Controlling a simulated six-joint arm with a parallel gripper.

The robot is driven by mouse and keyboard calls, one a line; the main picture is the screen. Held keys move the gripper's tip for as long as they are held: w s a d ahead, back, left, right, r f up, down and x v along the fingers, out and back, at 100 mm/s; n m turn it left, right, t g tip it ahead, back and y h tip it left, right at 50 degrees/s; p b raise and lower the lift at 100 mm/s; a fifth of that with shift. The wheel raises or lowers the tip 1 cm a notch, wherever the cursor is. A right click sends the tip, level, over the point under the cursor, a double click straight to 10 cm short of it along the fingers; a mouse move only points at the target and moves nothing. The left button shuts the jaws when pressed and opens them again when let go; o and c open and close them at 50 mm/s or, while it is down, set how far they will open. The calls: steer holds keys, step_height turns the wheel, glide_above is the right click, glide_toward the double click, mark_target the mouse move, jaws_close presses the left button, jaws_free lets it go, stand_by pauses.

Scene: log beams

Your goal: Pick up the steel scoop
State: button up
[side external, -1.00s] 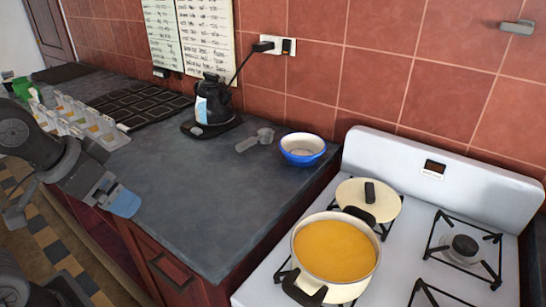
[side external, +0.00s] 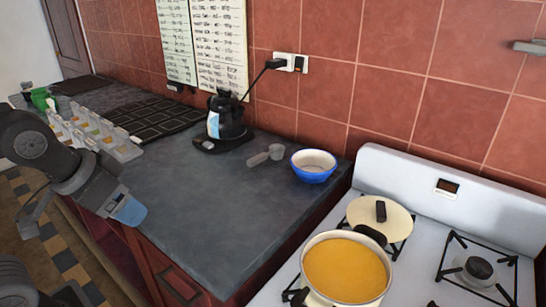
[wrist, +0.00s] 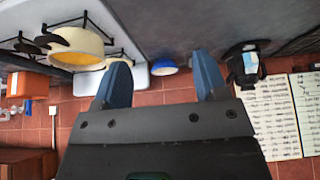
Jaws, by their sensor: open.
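The steel scoop (side external: 270,153) is a small grey cup with a short handle. It lies on the dark grey counter (side external: 200,195) between the black kettle (side external: 226,117) and the blue bowl (side external: 314,167). My gripper (side external: 129,210) is at the counter's front edge on the left, well apart from the scoop. In the wrist view my gripper (wrist: 160,72) has its two blue fingers wide apart with nothing between them. The blue bowl (wrist: 164,67) and the kettle (wrist: 245,64) show beyond the fingers there.
A white stove (side external: 420,210) stands right of the counter. It carries a pot of orange soup (side external: 345,270) and a lid (side external: 380,219). A black tray (side external: 155,118) and a white rack of packets (side external: 100,135) are at the left. The middle of the counter is clear.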

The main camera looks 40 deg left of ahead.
steer(key=shift+c, duration=0.7)
